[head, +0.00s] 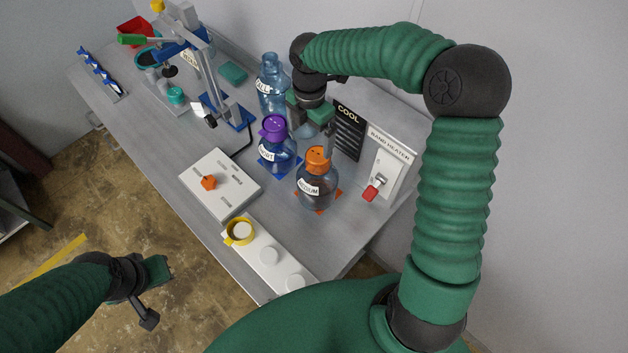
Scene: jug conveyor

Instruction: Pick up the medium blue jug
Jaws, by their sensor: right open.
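A blue see-through jug with an orange lid and a label reading MEDIUM (317,194) stands upright on an orange mat on the table. A blue jug with a purple lid (276,155) stands to its left on a blue mat. A taller, paler blue jug (272,88) stands behind them. My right gripper (312,134) is open and points down between the purple-lidded and orange-lidded jugs. One finger is close to the orange lid; whether it touches is unclear. My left gripper (150,292) is low at the left, away from the table, its jaws unclear.
A band heater box (388,158) with a red knob stands right of the jugs. A white panel with an orange knob (221,184) lies left. A white strip with a yellow ring (240,231) is in front. A clamp stand (208,85) rises behind at left.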

